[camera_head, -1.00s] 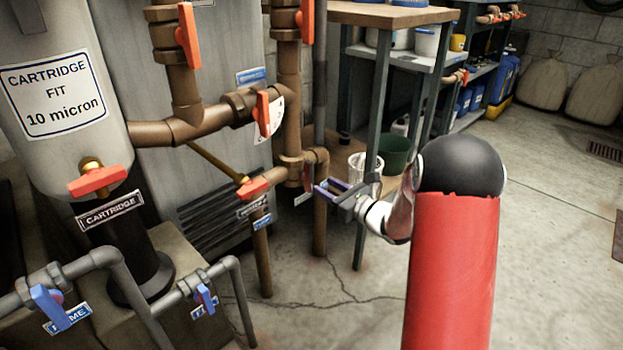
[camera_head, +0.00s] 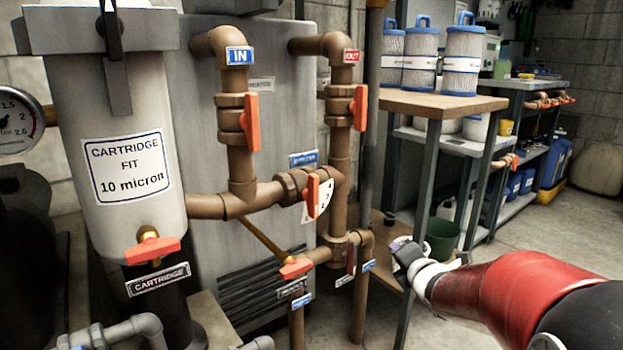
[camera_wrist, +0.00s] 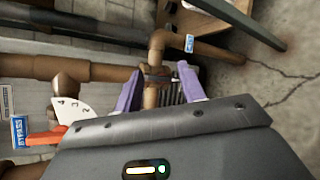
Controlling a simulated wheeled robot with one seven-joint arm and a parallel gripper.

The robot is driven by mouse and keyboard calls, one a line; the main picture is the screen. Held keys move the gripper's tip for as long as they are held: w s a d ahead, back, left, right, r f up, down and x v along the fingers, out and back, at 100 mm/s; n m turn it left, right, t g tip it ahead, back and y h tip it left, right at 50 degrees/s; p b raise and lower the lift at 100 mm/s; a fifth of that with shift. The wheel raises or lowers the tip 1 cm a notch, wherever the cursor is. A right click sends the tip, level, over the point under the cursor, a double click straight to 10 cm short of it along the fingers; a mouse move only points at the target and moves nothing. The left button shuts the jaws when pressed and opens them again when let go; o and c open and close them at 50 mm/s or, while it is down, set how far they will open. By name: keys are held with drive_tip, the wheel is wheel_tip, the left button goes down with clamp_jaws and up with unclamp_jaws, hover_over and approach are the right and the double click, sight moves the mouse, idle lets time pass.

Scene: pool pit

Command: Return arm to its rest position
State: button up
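My arm (camera_head: 500,292) reaches in from the lower right in the head view, red and white with a dark joint. My gripper (camera_head: 399,250) is at its end, right of the lower brown pipes and in front of the wooden-topped bench. In the wrist view, the two purple fingers of my gripper (camera_wrist: 160,73) stand apart. Nothing is seen held between them; a brown pipe shows behind the gap. The fingertips are hard to make out in the head view.
Brown pipes (camera_head: 339,165) with orange-handled valves (camera_head: 250,121) stand left of my gripper. A cartridge housing (camera_head: 115,110) is farther left. The bench (camera_head: 440,103) bears several filters (camera_head: 462,62). A green bucket (camera_head: 441,238) stands behind my arm. Floor is clear at right.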

drive_tip(key=s+a+m+g+h, duration=0.15)
drive_tip(key=s+m+g, duration=0.25)
drive_tip(key=s+m, duration=0.95)
drive_tip(key=s+a+m+g, duration=0.35)
drive_tip(key=s+m, duration=0.75)
drive_tip(key=s, duration=0.5)
wheel_tip(320, 180, up, 13)
drive_tip(key=s+p, duration=0.1)
drive_tip(key=p, duration=1.2)
drive_tip(key=shift+a+f+m+g+y+p, duration=0.15)
drive_tip(key=shift+a+m+g+y+p, duration=0.1)
drive_tip(key=shift+m+g+y+p, duration=0.15)
drive_tip(key=shift+s, duration=0.1)
drive_tip(key=shift+a, duration=0.1)
